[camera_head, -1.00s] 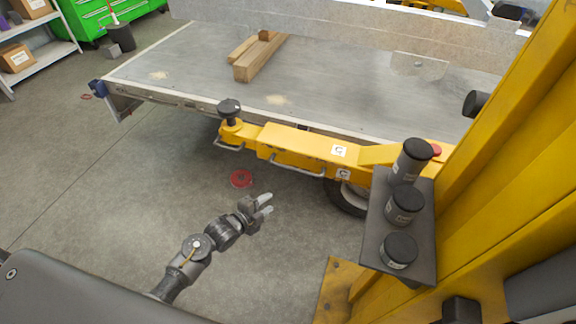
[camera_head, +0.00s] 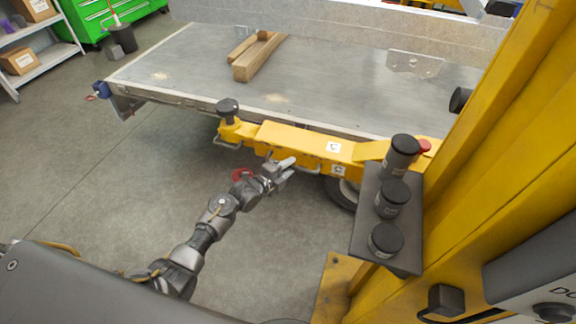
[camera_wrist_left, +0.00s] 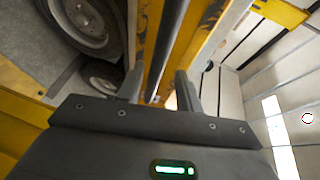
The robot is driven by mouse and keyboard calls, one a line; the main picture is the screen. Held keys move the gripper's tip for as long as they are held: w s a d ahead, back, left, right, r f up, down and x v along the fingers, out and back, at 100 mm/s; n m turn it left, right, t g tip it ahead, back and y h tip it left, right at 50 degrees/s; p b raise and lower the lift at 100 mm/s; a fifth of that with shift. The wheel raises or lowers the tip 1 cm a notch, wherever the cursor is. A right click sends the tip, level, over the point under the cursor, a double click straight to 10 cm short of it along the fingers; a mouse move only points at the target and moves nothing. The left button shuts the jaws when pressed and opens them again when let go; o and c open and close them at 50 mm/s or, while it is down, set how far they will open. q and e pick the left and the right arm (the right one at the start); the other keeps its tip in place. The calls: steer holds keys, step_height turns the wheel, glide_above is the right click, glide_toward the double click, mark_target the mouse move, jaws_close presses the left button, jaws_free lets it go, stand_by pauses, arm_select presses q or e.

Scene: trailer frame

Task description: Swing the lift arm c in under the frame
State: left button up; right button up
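The yellow lift arm c (camera_head: 285,138) carries white "C" labels and runs from the yellow post toward the left, along the near edge of the trailer bed. A round black pad (camera_head: 228,108) stands on its far end. Grey bar handles show on its near side. My left gripper (camera_head: 284,168) is at the near side of the arm, close to the handle by the labels. In the left wrist view its two fingers (camera_wrist_left: 160,88) are apart, with a dark bar (camera_wrist_left: 168,50) ahead between them. Contact cannot be told. My right gripper is not in view.
The trailer bed (camera_head: 180,75) bears wooden beams (camera_head: 256,58). The yellow post (camera_head: 500,130) and a dark holder with black cylinders (camera_head: 391,198) stand at right. A trailer wheel (camera_head: 343,194) is under the bed. The floor at left is clear.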

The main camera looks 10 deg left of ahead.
arm_select(q)
steer(key=shift+x, duration=0.85)
steer(key=shift+a, duration=0.15)
steer(key=shift+c, duration=0.4)
steer(key=shift+w+f, duration=0.1)
jaws_close()
steer(key=shift+a, duration=0.1)
